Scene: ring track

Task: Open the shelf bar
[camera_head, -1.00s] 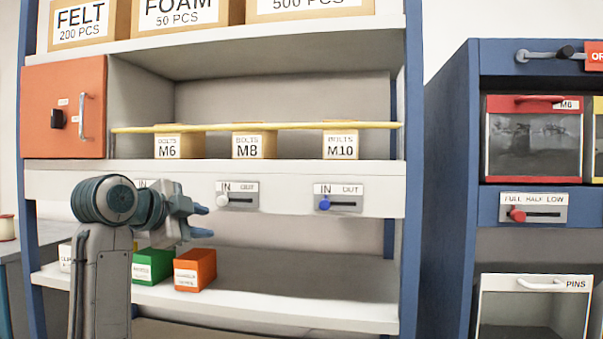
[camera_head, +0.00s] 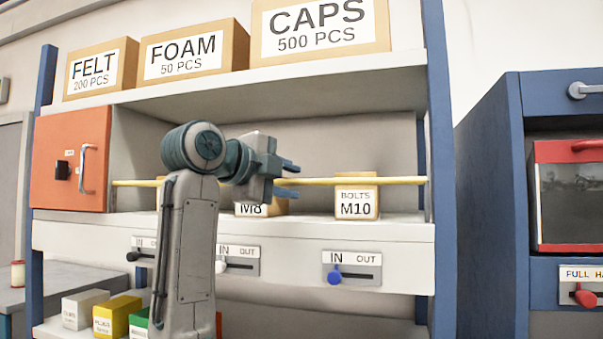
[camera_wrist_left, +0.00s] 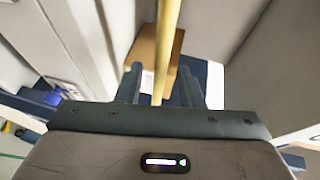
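The shelf bar is a thin yellow rod (camera_head: 335,181) running level across the front of the middle shelf bay. My left gripper (camera_head: 288,180) is in front of the shelf, its two fingers apart, one above and one below the line of the bar. In the left wrist view, the bar (camera_wrist_left: 167,45) runs lengthwise between the open fingertips (camera_wrist_left: 160,85), with a gap on each side. I cannot tell how deep the bar sits between them. My left arm hides part of the bar. My right gripper is not in view.
Boxes of bolts, such as the M10 box (camera_head: 357,205), stand behind the bar. An orange cabinet (camera_head: 70,160) is at its left end. Sliders, including a blue one (camera_head: 335,278), line the shelf front below. A blue rack (camera_head: 490,200) stands to the right.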

